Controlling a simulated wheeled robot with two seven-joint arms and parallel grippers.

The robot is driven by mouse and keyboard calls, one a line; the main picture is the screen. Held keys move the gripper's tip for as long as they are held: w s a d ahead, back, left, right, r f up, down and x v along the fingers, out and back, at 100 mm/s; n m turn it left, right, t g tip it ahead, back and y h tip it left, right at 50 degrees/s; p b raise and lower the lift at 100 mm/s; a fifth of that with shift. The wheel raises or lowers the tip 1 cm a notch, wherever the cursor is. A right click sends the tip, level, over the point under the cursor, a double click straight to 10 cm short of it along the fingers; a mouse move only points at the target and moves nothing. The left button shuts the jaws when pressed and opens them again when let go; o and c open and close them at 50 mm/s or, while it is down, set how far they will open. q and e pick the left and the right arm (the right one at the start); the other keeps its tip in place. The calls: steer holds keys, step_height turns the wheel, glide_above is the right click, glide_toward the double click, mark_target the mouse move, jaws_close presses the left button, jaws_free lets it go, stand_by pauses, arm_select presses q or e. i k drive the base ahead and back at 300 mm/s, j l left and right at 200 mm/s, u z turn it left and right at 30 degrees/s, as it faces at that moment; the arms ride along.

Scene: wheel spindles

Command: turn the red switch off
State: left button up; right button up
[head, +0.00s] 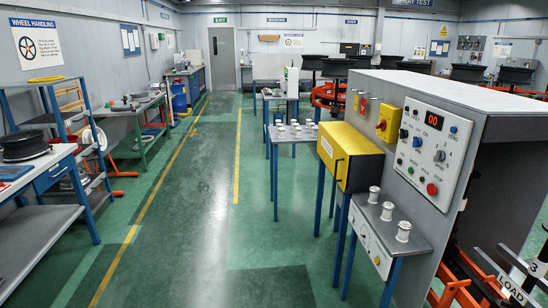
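A red rotary switch (382,125) on a yellow housing is mounted on the left-facing side of the large grey cabinet (480,100), right of the picture's middle. The knob is too small to tell its position. A white control panel (433,150) to its right carries a lit red display (408,111), several small knobs and buttons, and a round red button (432,189) near its bottom. Neither of my grippers is in view.
A yellow box (349,155) and a small grey bench (385,232) with white spindles stand against the cabinet's front. A blue-legged table (292,133) with more spindles stands behind. Shelving (40,212) lines the left. The green floor (200,200) between is clear.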

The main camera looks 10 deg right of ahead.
mark_target(382, 125)
steer(key=i+j+z, duration=0.1)
steer(key=i+z, duration=0.35)
steer(key=i+j+z, duration=0.45)
steer(key=i, duration=0.15)
steer(key=i+j+z, duration=0.45)
steer(key=l, duration=0.1)
